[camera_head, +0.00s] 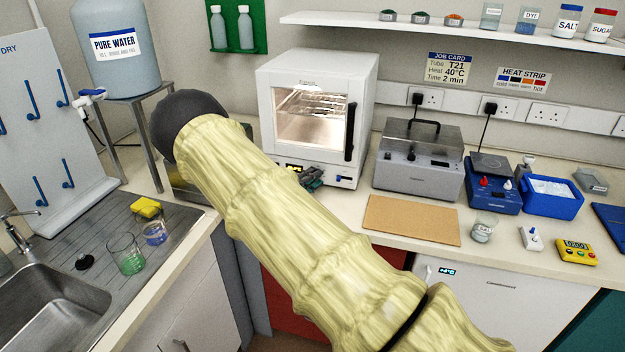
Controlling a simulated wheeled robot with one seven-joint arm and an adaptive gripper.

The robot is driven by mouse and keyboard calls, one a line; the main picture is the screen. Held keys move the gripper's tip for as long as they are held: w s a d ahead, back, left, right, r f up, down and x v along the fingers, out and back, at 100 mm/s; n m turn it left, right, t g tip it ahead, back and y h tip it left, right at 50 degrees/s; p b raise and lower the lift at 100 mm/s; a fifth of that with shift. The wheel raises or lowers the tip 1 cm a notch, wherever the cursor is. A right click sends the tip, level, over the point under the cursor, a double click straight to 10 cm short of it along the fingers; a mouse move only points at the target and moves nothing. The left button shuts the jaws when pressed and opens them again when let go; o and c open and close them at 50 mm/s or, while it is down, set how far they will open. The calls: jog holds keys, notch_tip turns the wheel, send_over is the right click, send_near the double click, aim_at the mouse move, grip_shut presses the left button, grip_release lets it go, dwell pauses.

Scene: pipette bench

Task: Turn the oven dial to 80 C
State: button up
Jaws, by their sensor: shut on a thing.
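The white oven (365,75) stands on the back bench with its glass door closed and a lit, empty-looking chamber behind the glass. A small display (294,168) glows yellow on its lower front panel, too small to read. My gripper (312,178) is at the lower front panel, just right of the display, and is shut on the oven dial. The dial itself is hidden by the fingers, so its setting cannot be read. My pale yellow arm crosses the view in front of the oven's lower left.
A dark vertical door handle (350,132) is above and right of my gripper. A grey lidded machine (418,160) stands to the right. A cork-coloured board (412,220) lies in front. The water tank (115,45) and sink (45,300) are at left.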

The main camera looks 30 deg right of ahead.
jog(key=shift+m, duration=0.3)
jog(key=m+y+b, duration=0.1)
jog(key=m+y, duration=0.1)
jog(key=m, duration=0.2)
jog(key=shift+s+r+m+b, duration=0.1)
jog(key=shift+m+b, duration=0.2)
jog(key=shift+b, duration=0.1)
jog(key=m+y+b, duration=0.1)
jog(key=m, duration=0.1)
jog(key=m+t+y+b, duration=0.1)
jog(key=m+y, duration=0.1)
jog(key=shift+s+d+m, duration=0.15)
jog(key=shift+m, duration=0.15)
jog(key=m+t+y+b, duration=0.1)
jog(key=m+b, duration=0.1)
jog(key=b, duration=0.1)
jog(key=m+t+y+b, duration=0.1)
jog(key=m+b, duration=0.1)
jog(key=shift+s+d+b, duration=0.15)
jog(key=shift+s+b, duration=0.05)
jog(key=shift+b, duration=0.2)
jog(key=m+t+y+b, duration=0.1)
jog(key=m+b, duration=0.1)
jog(key=b, duration=0.1)
jog(key=shift+t, duration=0.3)
jog(key=shift+s+m+t+y+b, duration=0.1)
jog(key=shift+m+t+y+b, duration=0.25)
jog(key=shift+m+b, duration=0.65)
jog(key=shift+r, duration=0.1)
